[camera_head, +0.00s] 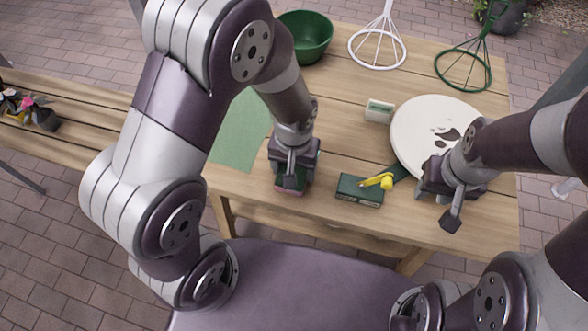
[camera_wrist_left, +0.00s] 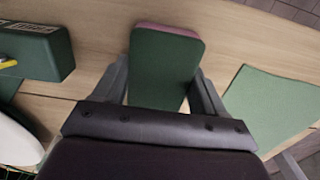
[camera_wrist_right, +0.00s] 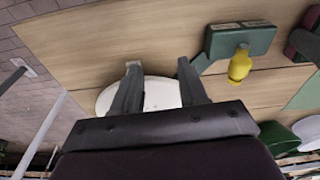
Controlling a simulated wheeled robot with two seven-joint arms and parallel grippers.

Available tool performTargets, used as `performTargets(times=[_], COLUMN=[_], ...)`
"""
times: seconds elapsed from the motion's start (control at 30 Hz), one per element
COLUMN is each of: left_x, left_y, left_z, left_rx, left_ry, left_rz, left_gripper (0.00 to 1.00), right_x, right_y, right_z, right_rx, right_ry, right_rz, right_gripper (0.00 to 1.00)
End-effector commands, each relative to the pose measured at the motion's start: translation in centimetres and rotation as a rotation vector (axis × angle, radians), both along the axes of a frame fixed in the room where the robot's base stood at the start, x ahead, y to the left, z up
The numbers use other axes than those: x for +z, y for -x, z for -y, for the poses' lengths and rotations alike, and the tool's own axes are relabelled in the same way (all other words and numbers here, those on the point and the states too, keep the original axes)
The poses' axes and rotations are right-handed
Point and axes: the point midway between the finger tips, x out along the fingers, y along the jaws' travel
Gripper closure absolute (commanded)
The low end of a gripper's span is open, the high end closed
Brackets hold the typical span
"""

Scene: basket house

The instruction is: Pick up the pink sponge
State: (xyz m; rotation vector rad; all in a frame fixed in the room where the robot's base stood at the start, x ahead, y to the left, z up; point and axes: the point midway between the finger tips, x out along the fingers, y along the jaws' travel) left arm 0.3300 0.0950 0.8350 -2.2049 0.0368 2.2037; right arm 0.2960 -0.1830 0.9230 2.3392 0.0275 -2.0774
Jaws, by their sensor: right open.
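The pink sponge (camera_head: 291,186) lies on the wooden table near its front edge, below my left gripper (camera_head: 291,172). In the left wrist view the sponge (camera_wrist_left: 165,60) has a green top and a pink edge along its far side. My left gripper (camera_wrist_left: 162,85) is open, with one finger on each side of the sponge's near part. Whether the fingers touch it is unclear. My right gripper (camera_head: 438,207) is open and empty, above the table's front right near the white round plate; its fingers also show in the right wrist view (camera_wrist_right: 158,75).
A dark green box (camera_head: 358,190) with a yellow-nozzled item (camera_head: 378,181) stands right of the sponge. A green mat (camera_head: 240,132) lies to its left. The white plate (camera_head: 408,125), a small pale block (camera_head: 380,111), a green bowl (camera_head: 305,38) and wire stands (camera_head: 377,48) are farther back.

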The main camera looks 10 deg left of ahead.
Motion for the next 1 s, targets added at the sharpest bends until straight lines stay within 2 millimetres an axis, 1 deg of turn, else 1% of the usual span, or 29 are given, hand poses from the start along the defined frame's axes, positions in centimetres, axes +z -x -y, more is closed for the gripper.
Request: performTargets(times=[0.27, 0.37, 0.47, 0.6, 0.67, 0.83, 0.87, 1.0], left_x=[0.1, 0.7, 1.9, 4.6, 5.1, 7.5, 7.9, 9.7], left_y=[0.0, 0.0, -0.1, -0.1, 0.5, 2.1, 2.3, 3.5], left_z=[0.0, 0.0, 0.0, 0.2, 1.6, 5.4, 6.1, 8.8], left_rx=[0.000, 0.000, 0.000, -0.002, -0.008, -0.008, -0.009, -0.006], left_ry=[0.000, 0.000, 0.001, 0.002, 0.002, 0.002, 0.002, 0.002], left_rz=[0.000, 0.001, 0.003, 0.004, 0.002, 0.002, 0.002, 0.001], left_gripper=[0.57, 0.57, 0.57, 0.57, 0.57, 0.57, 0.63, 0.64], right_x=[0.0, 0.1, 0.4, 0.7, 0.7, 0.9, 0.9, 1.0], right_y=[0.0, 0.0, 0.0, 0.0, 0.0, 0.0, 0.0, 0.0], right_z=[0.0, 0.0, 0.0, 0.0, 0.0, 0.0, 0.0, 0.0], right_rx=[0.000, 0.000, 0.000, 0.000, 0.000, 0.000, 0.000, 0.000], right_ry=[0.000, 0.000, 0.000, 0.000, 0.000, 0.000, 0.000, 0.000], right_rz=[0.000, 0.000, 0.000, 0.000, 0.000, 0.000, 0.000, 0.000], right_gripper=[0.57, 0.57, 0.57, 0.57, 0.57, 0.57, 0.57, 0.57])
